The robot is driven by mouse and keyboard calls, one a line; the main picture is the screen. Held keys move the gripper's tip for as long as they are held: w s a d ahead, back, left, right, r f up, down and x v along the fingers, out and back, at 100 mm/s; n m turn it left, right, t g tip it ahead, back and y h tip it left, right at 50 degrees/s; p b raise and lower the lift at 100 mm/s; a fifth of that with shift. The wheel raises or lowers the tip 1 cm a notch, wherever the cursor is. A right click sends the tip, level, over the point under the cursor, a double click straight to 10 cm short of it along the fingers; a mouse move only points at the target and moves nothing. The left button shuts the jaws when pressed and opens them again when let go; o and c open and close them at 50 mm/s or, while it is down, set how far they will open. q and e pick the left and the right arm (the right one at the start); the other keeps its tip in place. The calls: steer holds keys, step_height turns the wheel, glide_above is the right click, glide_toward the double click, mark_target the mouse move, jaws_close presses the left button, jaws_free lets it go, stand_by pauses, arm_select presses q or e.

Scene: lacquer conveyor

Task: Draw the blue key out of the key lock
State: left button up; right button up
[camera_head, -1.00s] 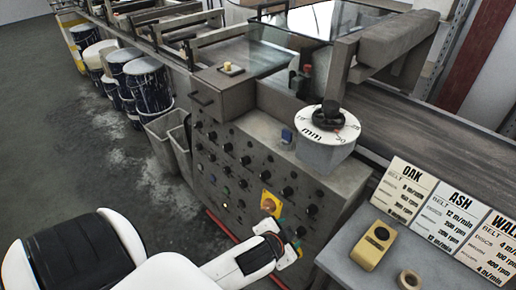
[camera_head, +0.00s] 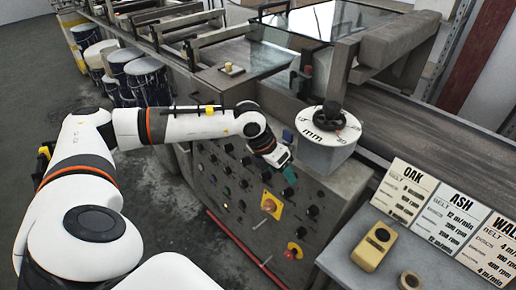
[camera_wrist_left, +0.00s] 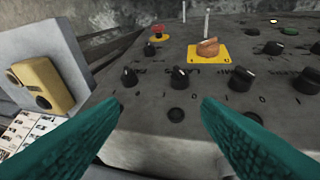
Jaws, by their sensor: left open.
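A small blue piece (camera_head: 288,136), which looks like the blue key, stands at the upper edge of the grey control console (camera_head: 237,230), just left of the round mm dial. Its lock is too small to make out. My left gripper (camera_head: 290,178) is in front of the console's knob panel, slightly below the blue piece and apart from it. The blue piece does not show in that view. My right gripper is not in view.
The mm dial (camera_head: 330,122) stands close right of the gripper. An orange switch on a yellow plate (camera_head: 268,205) and a red button (camera_head: 293,251) are lower on the panel. A side table holds a yellow box (camera_head: 374,247), a tape roll (camera_head: 410,281) and placards.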

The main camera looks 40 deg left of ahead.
mark_target(287, 135)
arm_select(q)
steer(key=a+y, duration=0.3)
steer(key=a, duration=0.5)
steer(key=shift+n, duration=0.3)
steer(key=w+p, duration=0.1)
steer(key=w, duration=0.2)
steer(key=w+d, duration=0.1)
steer(key=w, duration=0.3)
steer(key=w+r+p, duration=0.1)
steer(key=w, duration=0.3)
steer(key=shift+w+d+p, duration=0.2)
steer(key=shift+d+p, duration=0.05)
steer(key=shift+p, duration=0.05)
steer(key=shift+w+f, duration=0.15)
steer(key=shift+w, duration=0.05)
steer(key=shift+f+p, duration=0.3)
steer(key=shift+f, duration=0.2)
